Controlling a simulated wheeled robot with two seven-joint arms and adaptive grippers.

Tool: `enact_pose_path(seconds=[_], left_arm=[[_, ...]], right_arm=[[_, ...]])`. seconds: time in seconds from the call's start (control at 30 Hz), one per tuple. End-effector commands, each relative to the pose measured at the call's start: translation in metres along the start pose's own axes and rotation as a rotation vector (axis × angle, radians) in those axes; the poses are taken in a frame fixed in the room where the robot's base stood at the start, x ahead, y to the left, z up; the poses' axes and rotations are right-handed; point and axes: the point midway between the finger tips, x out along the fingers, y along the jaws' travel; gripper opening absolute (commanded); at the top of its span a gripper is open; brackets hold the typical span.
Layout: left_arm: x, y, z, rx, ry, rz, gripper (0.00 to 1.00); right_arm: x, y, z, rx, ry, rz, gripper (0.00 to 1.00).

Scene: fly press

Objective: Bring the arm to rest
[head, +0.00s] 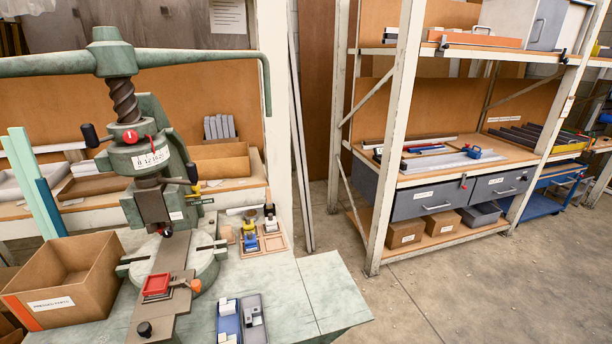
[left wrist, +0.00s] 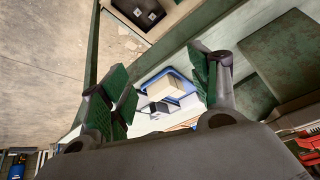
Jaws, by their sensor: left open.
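My left gripper (left wrist: 166,80) shows in the left wrist view with its two green-padded fingers spread apart. Nothing is held between them. A blue tray with pale blocks (left wrist: 170,86) shows beyond the gap between the fingers; how far off it is, I cannot tell. Neither gripper nor arm shows in the head view. The green fly press (head: 150,155) stands at the left of the head view, its long handle bar (head: 205,58) reaching across the top. A red square tray (head: 157,285) lies on the press slide below.
An open cardboard box (head: 66,276) stands left of the press. Blue and grey trays with pale parts (head: 241,318) lie at the bench front. Small parts on a wooden tray (head: 272,243) sit right of the press. Shelving (head: 400,110) stands behind right; the floor (head: 450,290) before it is clear.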

Motion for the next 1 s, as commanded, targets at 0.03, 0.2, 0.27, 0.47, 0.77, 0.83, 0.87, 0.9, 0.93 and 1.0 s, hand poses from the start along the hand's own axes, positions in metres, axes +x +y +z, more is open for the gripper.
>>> enact_pose_path(seconds=[0.03,0.2,0.27,0.47,0.77,0.83,0.87,0.9,0.93,1.0], left_arm=[[-0.001,0.001,0.009,-0.002,-0.028,0.010,0.62],[-0.004,0.005,0.034,0.000,-0.110,0.042,0.62],[-0.005,0.005,0.042,0.000,-0.135,0.052,0.62],[-0.002,0.009,0.060,0.004,-0.194,0.077,0.62],[0.030,0.012,0.068,0.006,-0.201,0.076,0.62],[0.040,0.013,0.071,0.007,-0.204,0.076,0.62],[0.044,0.013,0.073,0.007,-0.206,0.076,0.62],[0.051,0.013,0.075,0.008,-0.208,0.076,0.62],[0.056,0.014,0.077,0.008,-0.209,0.076,0.62],[0.070,0.015,0.083,0.009,-0.215,0.076,0.62]], right_arm=[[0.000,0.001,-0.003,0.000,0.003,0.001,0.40],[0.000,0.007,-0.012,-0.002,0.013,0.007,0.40],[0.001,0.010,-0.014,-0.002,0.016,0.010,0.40],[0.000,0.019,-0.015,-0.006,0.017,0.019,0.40],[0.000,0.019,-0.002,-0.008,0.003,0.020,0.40],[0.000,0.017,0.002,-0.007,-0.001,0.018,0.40],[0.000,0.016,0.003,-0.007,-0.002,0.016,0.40],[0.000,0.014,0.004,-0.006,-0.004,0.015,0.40],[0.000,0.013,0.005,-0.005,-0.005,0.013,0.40],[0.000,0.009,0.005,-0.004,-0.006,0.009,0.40]])
